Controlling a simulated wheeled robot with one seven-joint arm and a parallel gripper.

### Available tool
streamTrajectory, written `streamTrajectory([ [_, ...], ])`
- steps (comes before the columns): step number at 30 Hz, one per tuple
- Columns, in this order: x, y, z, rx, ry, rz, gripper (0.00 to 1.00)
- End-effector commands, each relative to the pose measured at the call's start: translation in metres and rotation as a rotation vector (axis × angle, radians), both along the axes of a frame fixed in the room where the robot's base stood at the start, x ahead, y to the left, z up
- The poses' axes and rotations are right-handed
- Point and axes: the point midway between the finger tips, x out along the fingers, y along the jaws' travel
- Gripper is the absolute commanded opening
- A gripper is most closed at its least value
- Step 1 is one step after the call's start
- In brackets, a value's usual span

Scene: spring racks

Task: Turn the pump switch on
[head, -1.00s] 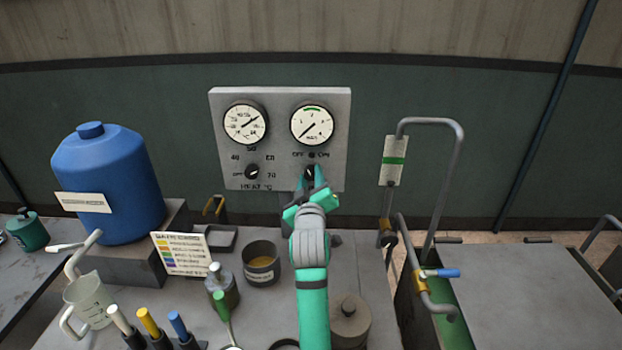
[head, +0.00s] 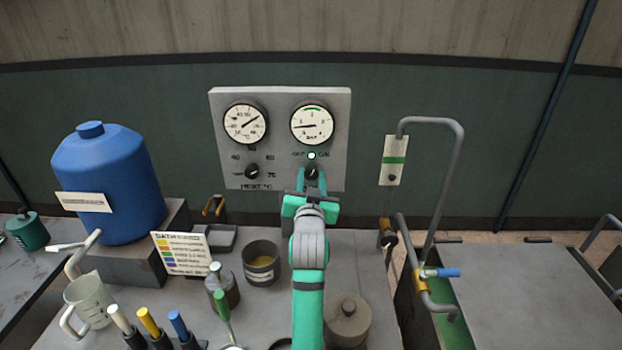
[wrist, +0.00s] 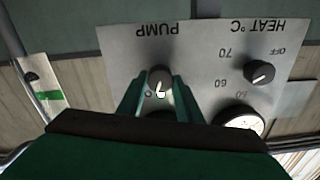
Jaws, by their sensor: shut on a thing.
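The pump switch (head: 312,172) is a dark round knob with a pale pointer, low on the right side of the grey control panel (head: 279,140). In the wrist view the knob (wrist: 160,79) sits beside the upside-down word PUMP. My gripper (head: 312,178) reaches up to the panel, its two green fingers on either side of the knob and shut on it. In the wrist view the fingers (wrist: 157,95) flank the knob too. Above the knob, a small lamp (head: 311,155) between OFF and ON glows pale. The right gauge (head: 312,125) has its needle pointing left.
The heat knob (head: 252,171) and left gauge (head: 245,123) share the panel. A blue tank (head: 108,182), a cup (head: 261,262), a card (head: 181,253) and several coloured handles crowd the bench. A bent pipe (head: 455,190) stands at right.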

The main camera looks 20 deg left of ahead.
Motion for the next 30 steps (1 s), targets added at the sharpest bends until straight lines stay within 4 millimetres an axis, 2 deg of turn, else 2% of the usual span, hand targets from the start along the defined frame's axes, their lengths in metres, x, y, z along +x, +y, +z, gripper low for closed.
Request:
streamTrajectory([
  [12, -0.0012, 0.001, 0.0007, 0.154, 0.042, 0.003, 0.1],
  [27, -0.0009, 0.0003, 0.0007, 0.169, 0.046, 0.002, 0.1],
  [28, -0.0009, 0.0003, 0.0007, 0.169, 0.046, 0.002, 0.39],
  [30, -0.0008, 0.0003, 0.0006, 0.169, 0.046, 0.001, 0.51],
])
